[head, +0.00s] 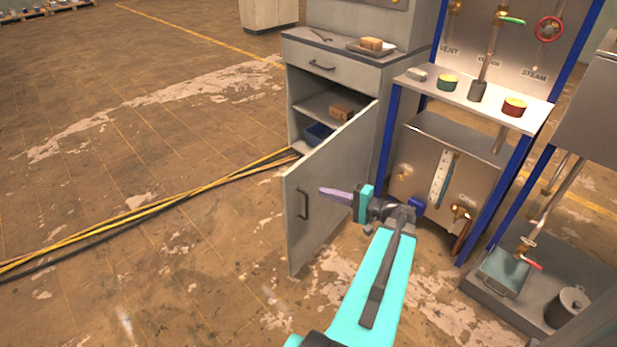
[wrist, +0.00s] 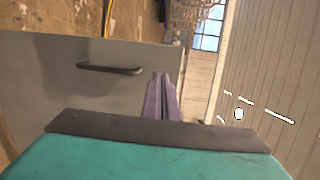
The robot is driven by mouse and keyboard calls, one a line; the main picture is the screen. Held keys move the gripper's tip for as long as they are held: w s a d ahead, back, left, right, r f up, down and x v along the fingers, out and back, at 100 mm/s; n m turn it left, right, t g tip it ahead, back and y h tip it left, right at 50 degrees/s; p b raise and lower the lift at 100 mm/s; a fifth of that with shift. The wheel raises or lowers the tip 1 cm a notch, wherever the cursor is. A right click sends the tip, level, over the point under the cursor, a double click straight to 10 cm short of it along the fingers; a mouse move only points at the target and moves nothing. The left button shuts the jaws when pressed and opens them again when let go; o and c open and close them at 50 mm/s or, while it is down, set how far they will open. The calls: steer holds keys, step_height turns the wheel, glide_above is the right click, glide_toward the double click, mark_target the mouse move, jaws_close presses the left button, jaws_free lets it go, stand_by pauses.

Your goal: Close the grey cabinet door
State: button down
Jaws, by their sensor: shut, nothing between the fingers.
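The grey cabinet (head: 297,90) stands at the upper middle of the head view. Its grey door (head: 333,178) is swung wide open toward the camera, showing the shelves inside. The door has a dark bar handle (head: 303,203) near its free edge; door (wrist: 40,75) and handle (wrist: 110,68) also show in the wrist view. My gripper (head: 322,193) has purple fingers, shut and empty. In the head view it overlaps the door, right of the handle. In the wrist view the fingers (wrist: 160,80) point toward the door near its edge. I cannot tell whether they touch it.
Inside the cabinet are a brown block (head: 342,113) and a blue bin (head: 318,134). A steel test rig (head: 450,130) with blue posts stands close on the right. Yellow cables (head: 150,204) cross the floor to the cabinet. The floor on the left is otherwise open.

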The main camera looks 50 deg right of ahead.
mark_target(302, 166)
steer(key=s+d+r+t+h, duration=0.1)
steer(key=s+d+r, duration=0.1)
steer(key=s+d, duration=0.1)
steer(key=shift+s+d+r+m+t+h+b, duration=0.25)
steer(key=shift+d+r+m+t+h+b, duration=0.1)
steer(key=shift+d, duration=0.35)
steer(key=shift+w+a+p, duration=0.15)
steer(key=shift+w+a, duration=0.1)
steer(key=shift+w, duration=2.1)
steer(key=shift+w+a+p, duration=0.1)
steer(key=shift+w+a, duration=0.15)
steer(key=shift+w, duration=2.05)
steer(key=shift+w+a+p, duration=0.15)
steer(key=shift+w+a, duration=0.1)
steer(key=shift+w, duration=2.1)
